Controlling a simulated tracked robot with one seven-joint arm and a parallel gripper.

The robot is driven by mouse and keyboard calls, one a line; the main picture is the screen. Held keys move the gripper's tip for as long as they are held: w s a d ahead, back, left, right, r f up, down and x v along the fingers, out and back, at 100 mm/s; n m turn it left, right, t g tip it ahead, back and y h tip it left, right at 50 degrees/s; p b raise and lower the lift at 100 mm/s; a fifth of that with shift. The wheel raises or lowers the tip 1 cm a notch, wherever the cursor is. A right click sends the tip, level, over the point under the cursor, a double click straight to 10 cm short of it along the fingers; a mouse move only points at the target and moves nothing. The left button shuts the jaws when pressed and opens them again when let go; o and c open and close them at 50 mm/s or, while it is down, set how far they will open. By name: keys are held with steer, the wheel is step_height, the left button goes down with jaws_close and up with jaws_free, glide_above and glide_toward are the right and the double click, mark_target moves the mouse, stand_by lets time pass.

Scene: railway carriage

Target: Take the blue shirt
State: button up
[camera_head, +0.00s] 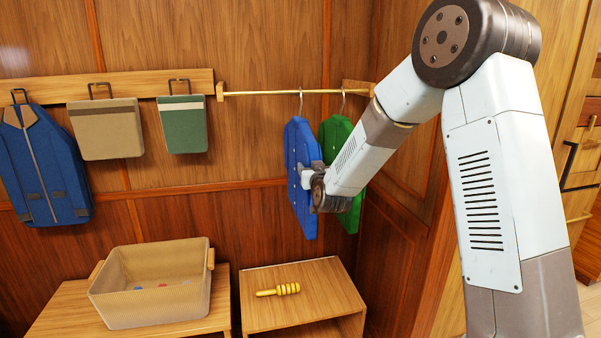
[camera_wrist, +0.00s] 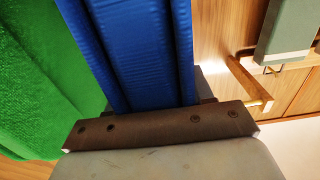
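The blue shirt (camera_head: 300,140) hangs from a hook on the brass rail, left of a green shirt (camera_head: 336,135). My gripper (camera_head: 307,178) is at the middle of the blue shirt's front edge. In the wrist view the blue shirt (camera_wrist: 135,50) fills the space in front of the palm, with a dark finger part close along its right side. The fingertips are hidden, so I cannot tell whether they press on the cloth. The green shirt lies to the left there.
A blue jacket (camera_head: 42,165), a beige bag (camera_head: 106,130) and a green bag (camera_head: 183,124) hang at left. Below stand a basket (camera_head: 150,305) on a bench and a small table (camera_head: 300,312) with a yellow wooden dipper (camera_head: 280,290). The brass rail (camera_head: 255,93) runs above.

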mark_target(315, 158)
steer(key=c, duration=0.8)
steer(key=shift+r, duration=2.45)
steer(key=shift+c, duration=0.2)
steer(key=shift+v, duration=3.5)
steer(key=shift+r, duration=0.1)
steer(key=shift+s, duration=0.1)
